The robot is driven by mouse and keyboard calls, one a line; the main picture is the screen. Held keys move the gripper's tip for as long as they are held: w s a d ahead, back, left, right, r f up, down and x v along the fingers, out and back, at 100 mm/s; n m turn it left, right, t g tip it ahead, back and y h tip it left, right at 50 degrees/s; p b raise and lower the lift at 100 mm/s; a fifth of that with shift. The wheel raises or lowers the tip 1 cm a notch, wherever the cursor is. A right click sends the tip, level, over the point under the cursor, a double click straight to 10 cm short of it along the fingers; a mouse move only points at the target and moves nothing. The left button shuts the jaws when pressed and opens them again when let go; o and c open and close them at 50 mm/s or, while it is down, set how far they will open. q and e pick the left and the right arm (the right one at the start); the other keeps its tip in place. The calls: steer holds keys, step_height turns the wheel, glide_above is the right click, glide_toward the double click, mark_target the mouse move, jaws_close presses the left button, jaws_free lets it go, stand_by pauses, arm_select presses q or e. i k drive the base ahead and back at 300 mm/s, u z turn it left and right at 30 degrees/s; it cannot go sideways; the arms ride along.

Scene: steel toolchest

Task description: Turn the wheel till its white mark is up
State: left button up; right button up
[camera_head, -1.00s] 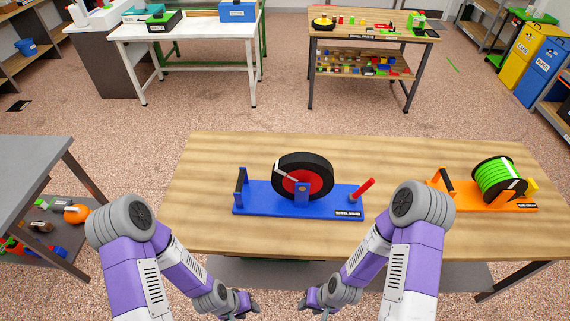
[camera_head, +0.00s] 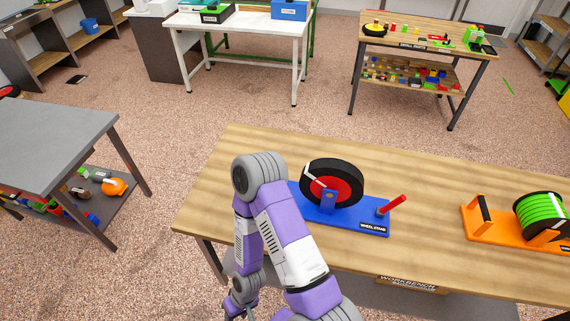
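The wheel (camera_head: 349,172) has a black tyre and a red disc and stands upright on the blue wheel stand (camera_head: 345,221) on the wooden workbench. Its white mark (camera_head: 312,180) points to the upper left. A red peg (camera_head: 392,204) slants up from the stand's right end.
An orange stand (camera_head: 484,229) with a green spool (camera_head: 541,213) is on the bench at the right. A grey table (camera_head: 50,140) stands at the left. The bench top (camera_head: 260,142) is bare behind the wheel.

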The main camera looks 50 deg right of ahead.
mark_target(334, 173)
steer(key=u, duration=0.1)
steer(key=k, duration=0.7)
steer(key=z, duration=1.1)
steer(key=i, duration=0.35)
steer(key=u, duration=0.05)
